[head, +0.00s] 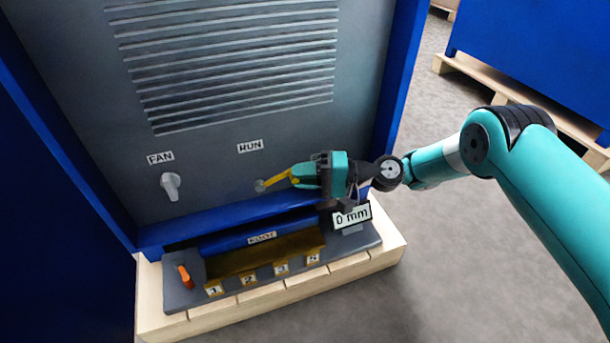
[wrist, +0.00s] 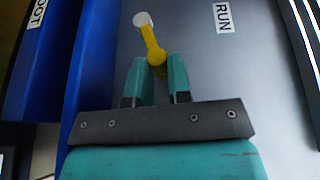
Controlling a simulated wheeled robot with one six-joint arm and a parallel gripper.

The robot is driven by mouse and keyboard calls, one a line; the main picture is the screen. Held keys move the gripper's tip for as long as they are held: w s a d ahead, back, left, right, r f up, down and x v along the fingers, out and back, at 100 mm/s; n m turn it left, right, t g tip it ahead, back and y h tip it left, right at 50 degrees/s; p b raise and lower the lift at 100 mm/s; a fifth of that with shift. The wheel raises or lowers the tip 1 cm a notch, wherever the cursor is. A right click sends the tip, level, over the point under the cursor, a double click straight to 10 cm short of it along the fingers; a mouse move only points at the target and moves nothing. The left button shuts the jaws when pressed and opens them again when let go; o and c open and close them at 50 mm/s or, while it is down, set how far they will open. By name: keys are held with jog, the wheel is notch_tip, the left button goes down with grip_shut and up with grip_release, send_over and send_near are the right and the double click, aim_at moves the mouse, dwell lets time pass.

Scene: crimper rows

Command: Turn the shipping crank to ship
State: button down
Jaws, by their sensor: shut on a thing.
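A yellow lever (head: 276,179) with a pale round end sits on the grey cabinet front, below the label RUN. It also shows in the wrist view (wrist: 151,43), running from the pale end to my fingertips. My gripper (head: 296,175) comes from the right and is shut on the lever's free end. In the wrist view my two fingers (wrist: 161,75) stand either side of it. An orange lever (head: 185,276) stands tilted at the left end of the grey base unit. No label reading ship is legible, so I cannot tell which lever is the shipping crank.
A grey knob (head: 171,185) sits under the label FAN. The base unit has several numbered yellow tags (head: 248,279) and a 0 mm display (head: 352,216), on a wooden pallet (head: 230,318). A blue bar runs just below my gripper. The floor at right is clear.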

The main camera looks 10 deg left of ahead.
jog(key=shift+a+f, duration=0.1)
jog(key=c, duration=1.1)
grip_release()
jog(key=shift+o, duration=0.2)
notch_tip(320, 180, up, 20)
jog(key=p, duration=1)
jog(key=shift+w, duration=0.1)
